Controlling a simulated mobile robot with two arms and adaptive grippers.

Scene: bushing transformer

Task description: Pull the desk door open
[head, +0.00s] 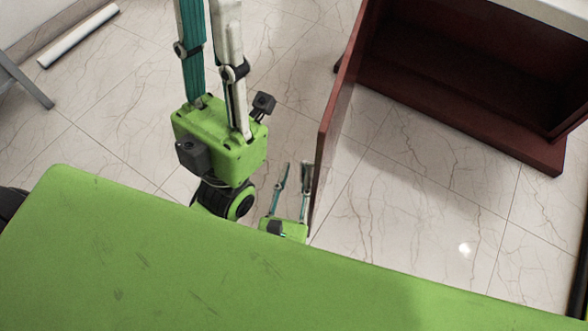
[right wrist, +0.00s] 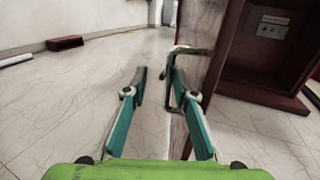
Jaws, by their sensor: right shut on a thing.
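The dark red desk door (head: 341,95) stands swung out from the desk (head: 450,65), whose inside shows at the top right of the head view. My right gripper (head: 292,166) is low beside the door's near end, on its left face. In the right wrist view, the black door handle (right wrist: 189,50) stands out from the door (right wrist: 224,48). My right gripper (right wrist: 160,82) is shut on this handle, with the bar against the inner side of its right finger. My left gripper (head: 211,55) is higher, left of the door and apart from it; its fingertips are outside the frame.
Pale marble floor tiles (head: 395,215) are clear in front of the desk and left of the door. A white tube (head: 78,35) lies on the floor at the top left. A dark red block (right wrist: 65,43) lies by the wall in the wrist view.

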